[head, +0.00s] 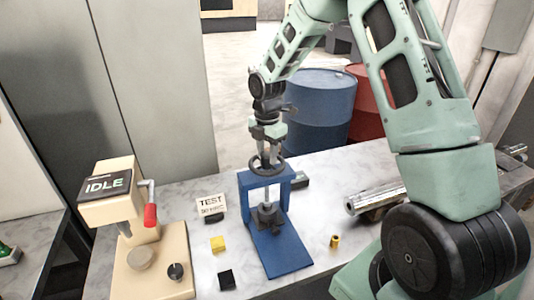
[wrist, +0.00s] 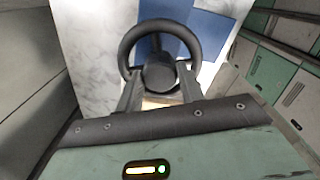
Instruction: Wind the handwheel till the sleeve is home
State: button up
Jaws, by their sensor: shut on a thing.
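A blue press frame (head: 284,245) stands on the marble-topped bench, with a black handwheel (head: 267,163) on top. In the wrist view the handwheel (wrist: 124,50) is a dark ring with a thick round hub (wrist: 160,73). My gripper (head: 268,150) points down onto the wheel from above. In the wrist view its two fingers (wrist: 160,88) stand on either side of the hub and are shut on it. A dark block-like part (head: 267,215) sits low inside the frame, below the screw. I cannot make out the sleeve within the press for certain.
A cream machine (head: 120,210) reading IDLE, with a red-handled lever (head: 150,214), stands at left. A TEST card (head: 210,204), yellow block (head: 218,244), black block (head: 226,280) and small brass piece (head: 335,241) lie nearby. A metal cylinder (head: 375,199) lies right. Blue (head: 320,105) and red (head: 367,105) barrels stand behind.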

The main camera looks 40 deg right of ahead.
jog(key=m, duration=0.3)
jog(key=shift+m+b, duration=0.3)
jog(key=shift+m, duration=0.1)
jog(key=m, duration=0.3)
jog(key=shift+b, duration=0.4)
jog(key=m+b, duration=0.1)
jog(key=m, duration=0.7)
jog(key=shift+m+b, duration=0.3)
jog(key=m, duration=0.6)
jog(key=shift+r, duration=0.1)
jog(key=m, duration=0.5)
jog(key=shift+m, duration=0.5)
jog(key=o, duration=1)
